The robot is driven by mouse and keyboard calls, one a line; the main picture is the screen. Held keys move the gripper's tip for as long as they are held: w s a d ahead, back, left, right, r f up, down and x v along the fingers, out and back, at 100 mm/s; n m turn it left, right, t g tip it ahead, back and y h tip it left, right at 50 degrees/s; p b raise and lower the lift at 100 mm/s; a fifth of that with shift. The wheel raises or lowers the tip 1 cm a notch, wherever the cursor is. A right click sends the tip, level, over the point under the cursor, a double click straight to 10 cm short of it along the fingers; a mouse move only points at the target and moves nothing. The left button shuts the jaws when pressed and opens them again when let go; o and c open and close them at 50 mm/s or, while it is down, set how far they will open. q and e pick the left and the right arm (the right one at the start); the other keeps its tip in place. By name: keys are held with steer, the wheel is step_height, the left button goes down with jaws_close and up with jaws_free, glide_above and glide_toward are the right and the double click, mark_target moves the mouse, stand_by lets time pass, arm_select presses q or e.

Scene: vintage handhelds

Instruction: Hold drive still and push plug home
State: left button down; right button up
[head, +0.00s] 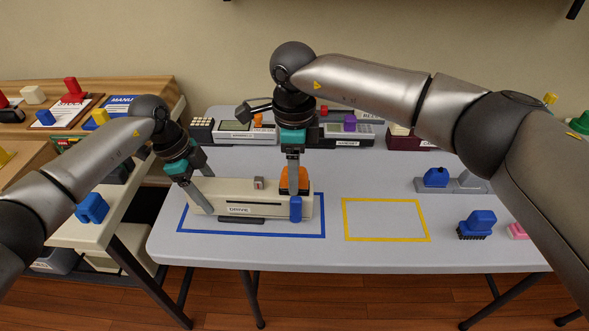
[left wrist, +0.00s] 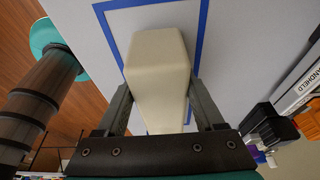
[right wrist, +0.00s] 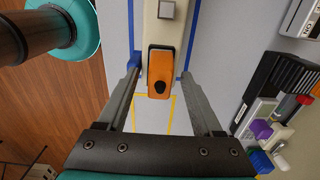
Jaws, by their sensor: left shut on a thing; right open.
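The drive (head: 240,198) is a long cream box labelled DRIVE, lying inside a blue taped rectangle (head: 322,237). My left gripper (head: 206,198) is shut on its left end; the left wrist view shows the fingers on both sides of the cream body (left wrist: 158,70). The orange plug (right wrist: 160,70), with a dark knob, is at the drive's right end and partly hidden in the head view. Whether it is fully seated I cannot tell. My right gripper (right wrist: 158,78) is open, its fingers spread either side of the plug. A blue piece (head: 295,210) stands at the drive's front right.
An empty yellow taped rectangle (head: 386,238) lies right of the drive. A blue brush-like block (head: 477,224) and a grey stand with a blue knob (head: 436,177) sit further right. Handhelds (head: 245,130) line the back. A side table (head: 80,232) adjoins on the left.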

arm_select(q)
steer(key=shift+s+f, duration=0.2)
steer(key=shift+f, duration=0.15)
arm_select(e)
step_height(320, 180, up, 12)
steer(key=shift+s+f, duration=0.1)
stand_by(1.3)
arm_select(q)
steer(key=shift+c, duration=1.7)
jaws_free()
steer(key=o, duration=0.3)
steer(key=shift+w+r, duration=0.15)
steer(key=shift+o, duration=0.2)
steer(key=shift+v, duration=3.85)
steer(key=shift+w+r, duration=0.1)
steer(key=v, duration=1.2)
